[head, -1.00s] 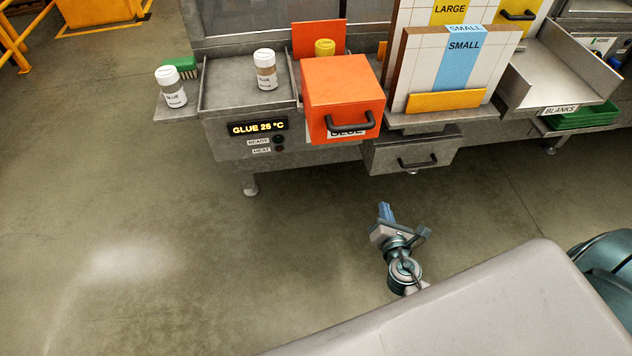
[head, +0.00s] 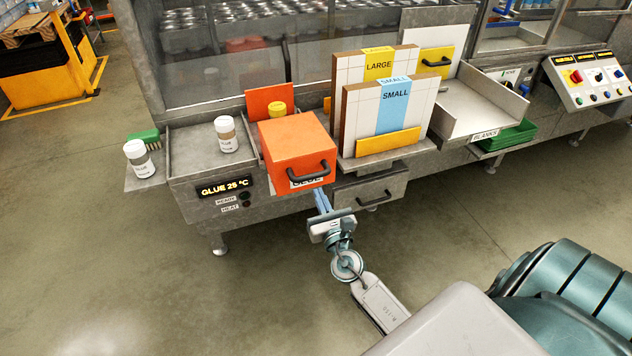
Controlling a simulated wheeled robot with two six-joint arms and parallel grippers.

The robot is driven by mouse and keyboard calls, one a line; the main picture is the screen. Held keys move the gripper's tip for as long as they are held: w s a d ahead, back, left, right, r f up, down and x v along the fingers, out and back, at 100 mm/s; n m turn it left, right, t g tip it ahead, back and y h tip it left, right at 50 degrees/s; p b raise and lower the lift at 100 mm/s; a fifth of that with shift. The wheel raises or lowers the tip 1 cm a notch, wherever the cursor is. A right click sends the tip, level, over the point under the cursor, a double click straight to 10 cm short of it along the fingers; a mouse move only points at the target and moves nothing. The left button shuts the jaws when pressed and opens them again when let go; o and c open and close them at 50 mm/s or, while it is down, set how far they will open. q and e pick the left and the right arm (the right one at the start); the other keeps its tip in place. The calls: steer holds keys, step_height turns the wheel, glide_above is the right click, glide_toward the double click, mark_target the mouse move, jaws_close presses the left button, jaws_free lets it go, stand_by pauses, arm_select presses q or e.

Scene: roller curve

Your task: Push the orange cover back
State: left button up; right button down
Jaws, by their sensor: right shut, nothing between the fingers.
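The orange cover (head: 295,143) is a box-shaped hood with a dark handle (head: 312,175) on its front, at the right end of the glue station. It juts out over the station's front edge and partly hides the "GLUE" label. My right gripper (head: 321,197) is shut and empty, just below and in front of the cover's lower right corner, pointing toward the station. Whether its tips touch the cover cannot be told. An upright orange plate (head: 270,101) and a yellow-capped container (head: 277,110) stand behind the cover. My left gripper is not in view.
White glue bottles stand on the tray (head: 227,134) and the left ledge (head: 139,158), near a green brush (head: 144,137). Right of the cover are the "SMALL" (head: 395,96) and "LARGE" (head: 378,66) panels, above a grey drawer (head: 370,191). The floor in front is clear.

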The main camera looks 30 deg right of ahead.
mark_target(293, 139)
steer(key=x, duration=0.3)
steer(key=shift+w+p, duration=0.15)
steer(key=shift+p, duration=0.25)
steer(key=f+b+x, duration=0.1)
steer(key=b+x, duration=0.1)
steer(key=x, duration=0.5)
steer(key=f+b+x, duration=0.1)
steer(key=b+x, duration=0.2)
steer(key=x, duration=0.4)
steer(key=f+b+x, duration=0.1)
steer(key=b+x, duration=0.2)
steer(key=x, duration=0.4)
steer(key=shift+w+d+f, duration=0.1)
steer(key=shift+w+f, duration=0.05)
steer(key=shift+w, duration=0.1)
steer(key=shift+d, duration=0.1)
